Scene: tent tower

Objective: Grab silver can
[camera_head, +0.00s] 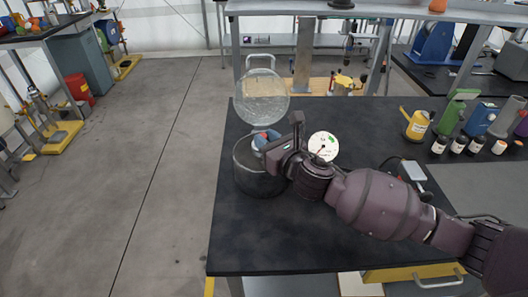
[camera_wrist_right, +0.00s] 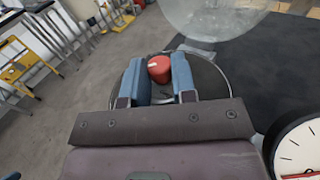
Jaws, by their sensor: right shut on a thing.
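A dark grey, round metal can (camera_head: 256,183) stands on the black table near its left edge, open at the top. Its round, glassy silver lid (camera_head: 262,98) stands raised behind it; the lid also shows at the top of the right wrist view (camera_wrist_right: 212,15). I cannot tell if this is the silver can. My right gripper (camera_head: 262,142) is over the can's mouth, its blue fingers pointing in. In the right wrist view it is shut on a small red, round-topped thing (camera_wrist_right: 159,69), inside the can's rim. My left gripper is out of view.
A white round dial (camera_head: 323,146) stands just right of the gripper. Small dark bottles (camera_head: 457,146), a yellow container (camera_head: 417,126) and green and blue containers stand at the table's right. The table's front left (camera_head: 260,240) is clear. A shelf runs above the back.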

